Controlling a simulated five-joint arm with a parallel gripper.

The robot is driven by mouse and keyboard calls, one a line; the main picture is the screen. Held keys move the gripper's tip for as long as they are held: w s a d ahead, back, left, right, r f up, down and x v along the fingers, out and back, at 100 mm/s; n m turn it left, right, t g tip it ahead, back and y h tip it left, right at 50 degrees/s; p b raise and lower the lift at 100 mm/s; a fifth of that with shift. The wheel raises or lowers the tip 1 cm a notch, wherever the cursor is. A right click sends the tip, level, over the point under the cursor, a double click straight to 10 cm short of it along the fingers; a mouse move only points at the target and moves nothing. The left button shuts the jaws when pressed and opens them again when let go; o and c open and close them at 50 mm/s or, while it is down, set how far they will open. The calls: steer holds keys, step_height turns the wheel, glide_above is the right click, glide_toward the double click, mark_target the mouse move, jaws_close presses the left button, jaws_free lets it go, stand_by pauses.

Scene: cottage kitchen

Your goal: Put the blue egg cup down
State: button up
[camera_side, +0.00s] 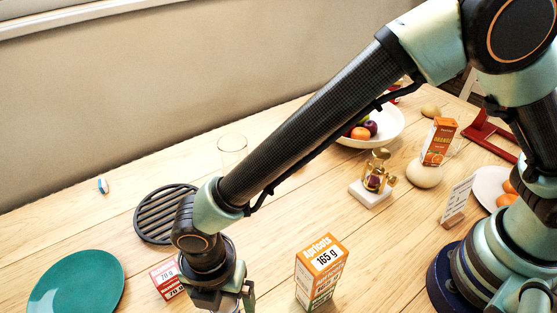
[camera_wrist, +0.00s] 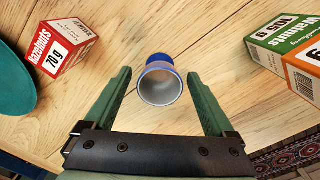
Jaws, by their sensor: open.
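The blue egg cup (camera_wrist: 160,82) stands on the wooden table in the wrist view, its grey hollow facing the camera. My gripper (camera_wrist: 160,80) is open, with one green finger on each side of the cup. A gap shows between the cup and each finger.
A red hazelnuts box (camera_wrist: 62,48) stands left of the cup and a walnuts box (camera_wrist: 283,48) right. An apricots box (camera_side: 320,270) stands right of my gripper. A green plate (camera_side: 75,283) lies left, with a black trivet (camera_side: 163,212) behind.

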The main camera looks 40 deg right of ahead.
mark_target(226, 309)
step_height(226, 309, up, 12)
steer(key=w+d+r+m, duration=0.5)
steer(key=d, duration=0.3)
steer(key=d+r+m+t, duration=0.2)
steer(key=d+m, duration=0.9)
steer(key=d, duration=0.4)
steer(key=d+r+m+t, duration=0.3)
steer(key=d+m, duration=0.8)
steer(key=d, duration=0.4)
steer(key=shift+s+r+t, duration=0.25)
steer(key=shift+r+t, duration=0.05)
